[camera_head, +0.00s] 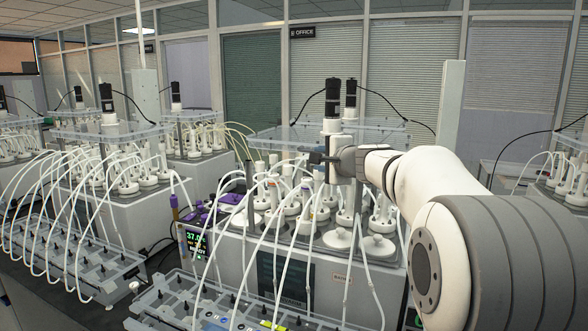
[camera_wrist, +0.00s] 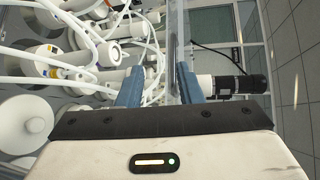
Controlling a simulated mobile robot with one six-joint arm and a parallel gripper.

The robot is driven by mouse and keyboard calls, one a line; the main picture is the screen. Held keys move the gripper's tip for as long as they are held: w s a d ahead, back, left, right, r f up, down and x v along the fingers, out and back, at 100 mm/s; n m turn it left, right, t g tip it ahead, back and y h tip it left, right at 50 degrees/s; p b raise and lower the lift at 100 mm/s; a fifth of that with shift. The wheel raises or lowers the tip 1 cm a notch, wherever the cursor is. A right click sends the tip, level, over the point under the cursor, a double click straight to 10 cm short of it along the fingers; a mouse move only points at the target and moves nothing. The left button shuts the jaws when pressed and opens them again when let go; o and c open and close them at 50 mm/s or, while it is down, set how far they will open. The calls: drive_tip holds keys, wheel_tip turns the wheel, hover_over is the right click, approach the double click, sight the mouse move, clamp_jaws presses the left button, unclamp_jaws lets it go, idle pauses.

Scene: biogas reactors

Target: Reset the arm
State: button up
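My arm (camera_head: 440,190) reaches in from the right in the head view. My gripper (camera_head: 318,158) is beside the middle reactor's motor column, just below or at the level of its clear top plate (camera_head: 275,136). In the wrist view, the two blue fingers of my gripper (camera_wrist: 160,84) stand apart with a gap between them, and I see nothing held. The clear plate shows edge-on beyond the fingers (camera_wrist: 176,30). A black-and-white motor (camera_wrist: 235,85) is beside the right finger.
White bottles (camera_head: 380,245) with tubes crowd the middle reactor below my gripper. A display (camera_head: 196,245) is on its front left. Grey tube racks (camera_head: 75,262) stand in front. More reactors (camera_head: 110,135) stand at left. A glass office wall is behind.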

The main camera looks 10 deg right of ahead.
drive_tip(key=s+a+f+n+g, duration=0.35)
drive_tip(key=s+f, duration=0.25)
drive_tip(key=s, duration=0.3)
drive_tip(key=s+a+f+n+g, duration=0.3)
drive_tip(key=s+a+f+n, duration=0.2)
drive_tip(key=s, duration=0.4)
drive_tip(key=s+d+f+n+g+h, duration=0.2)
drive_tip(key=s+f, duration=0.5)
drive_tip(key=s, duration=0.4)
drive_tip(key=s+d+f+n+g+h, duration=0.2)
drive_tip(key=s+f+n, duration=0.3)
drive_tip(key=s+f, duration=0.3)
drive_tip(key=s+g, duration=0.1)
drive_tip(key=s, duration=0.3)
drive_tip(key=shift+d+f+g, duration=0.3)
drive_tip(key=shift+d+g, duration=0.05)
drive_tip(key=shift+d, duration=0.05)
